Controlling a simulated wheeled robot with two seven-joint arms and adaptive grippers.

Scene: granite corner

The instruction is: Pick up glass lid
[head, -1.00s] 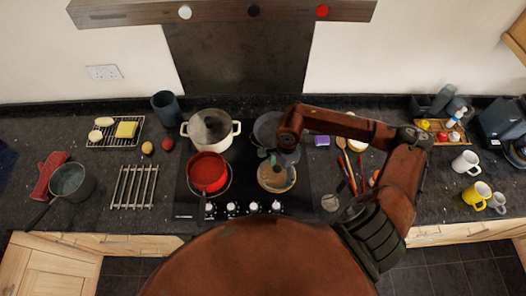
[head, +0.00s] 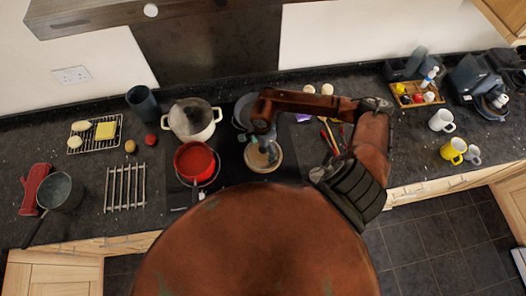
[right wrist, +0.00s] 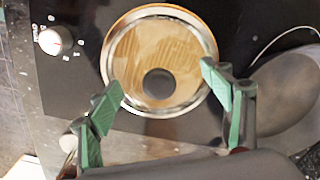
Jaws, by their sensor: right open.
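A round glass lid (right wrist: 150,52) with a metal rim and a dark knob lies on the dark hob; it also shows in the head view (head: 265,165). Light wood grain shows through its glass. My right gripper (head: 263,148) is over the lid, pointing down, partly hidden by its own wrist. In the right wrist view, its green-padded fingers (right wrist: 161,77) are open and spread on either side of the lid, with the knob between them. Nothing is held. How high the fingertips are above the lid, I cannot tell. My left gripper is not in view.
A red pot (head: 194,162) stands left of the lid, and a cream pot with its own lid (head: 191,118) behind it. A dark pan (head: 242,110) is close behind the lid. Utensils (head: 331,134) lie to the right. Mugs (head: 453,150) stand farther right.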

